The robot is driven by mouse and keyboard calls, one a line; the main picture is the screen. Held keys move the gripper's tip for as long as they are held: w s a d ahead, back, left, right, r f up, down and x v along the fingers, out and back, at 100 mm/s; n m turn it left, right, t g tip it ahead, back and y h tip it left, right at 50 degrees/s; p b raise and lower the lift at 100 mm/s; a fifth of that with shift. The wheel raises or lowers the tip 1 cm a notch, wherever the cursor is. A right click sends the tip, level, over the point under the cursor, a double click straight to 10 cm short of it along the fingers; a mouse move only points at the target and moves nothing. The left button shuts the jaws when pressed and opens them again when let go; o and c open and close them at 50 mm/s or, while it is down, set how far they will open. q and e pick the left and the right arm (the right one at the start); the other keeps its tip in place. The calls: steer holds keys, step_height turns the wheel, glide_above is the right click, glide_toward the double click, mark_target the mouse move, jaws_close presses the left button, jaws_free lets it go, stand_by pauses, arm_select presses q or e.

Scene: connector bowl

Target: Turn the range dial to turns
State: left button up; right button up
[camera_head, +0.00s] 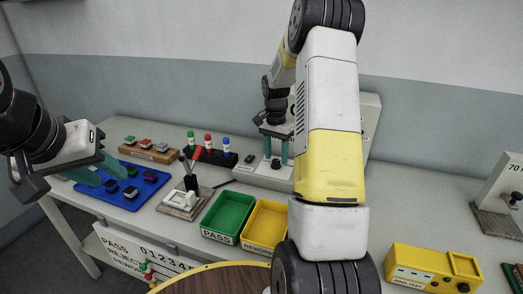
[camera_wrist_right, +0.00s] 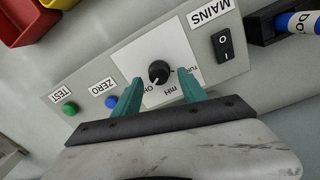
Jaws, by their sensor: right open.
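The range dial (camera_wrist_right: 159,72) is a black round knob with a light pointer mark, on a white plate with lettering around it. The lettering reads partly "mH", "OH" and "TURNS", partly hidden. My right gripper (camera_wrist_right: 158,82) is open, with its teal fingers on either side of the dial in the right wrist view; I cannot tell whether they touch it. In the head view my right gripper (camera_head: 276,148) is at the tester panel at the back, largely behind my arm. My left gripper (camera_head: 88,178) is at the left, above the blue tray; its jaw gap is unclear.
Near the dial are a MAINS switch (camera_wrist_right: 224,46), a blue ZERO button (camera_wrist_right: 111,102) and a green TEST button (camera_wrist_right: 70,108). A green bin (camera_head: 228,214), a yellow bin (camera_head: 265,222), a blue tray (camera_head: 122,190) and a yellow tester (camera_head: 434,266) stand on the bench.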

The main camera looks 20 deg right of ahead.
steer(key=shift+f, duration=0.65)
jaws_close()
